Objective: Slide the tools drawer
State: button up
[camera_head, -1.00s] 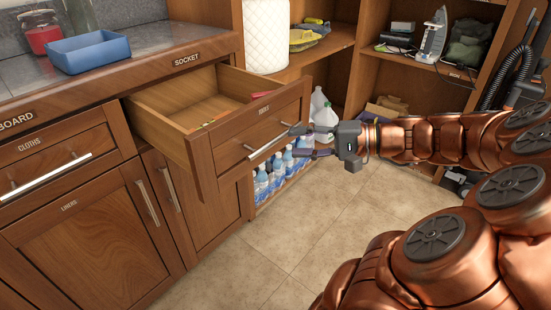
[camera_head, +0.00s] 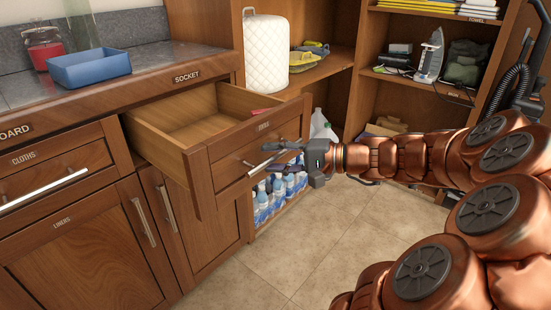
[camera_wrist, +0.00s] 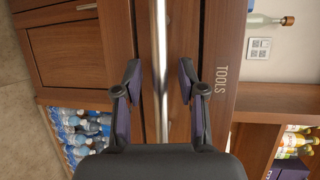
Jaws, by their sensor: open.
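In the wrist view the handle (camera_wrist: 160,25) runs upright between my fingers, beside the TOOLS label (camera_wrist: 221,79). My gripper (camera_head: 279,157) is open at the drawer front, one finger on each side of the handle. In the wrist view my gripper (camera_wrist: 160,76) shows gaps between both fingers and the bar.
Bottled water (camera_head: 278,192) stands on a low shelf below and behind the drawer. The cloths drawer (camera_head: 58,160) and liners door (camera_head: 75,245) are shut at left. A blue tray (camera_head: 90,69) sits on the counter. The tiled floor (camera_head: 310,250) in front is clear.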

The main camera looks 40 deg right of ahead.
grip_shut()
dwell(0.7)
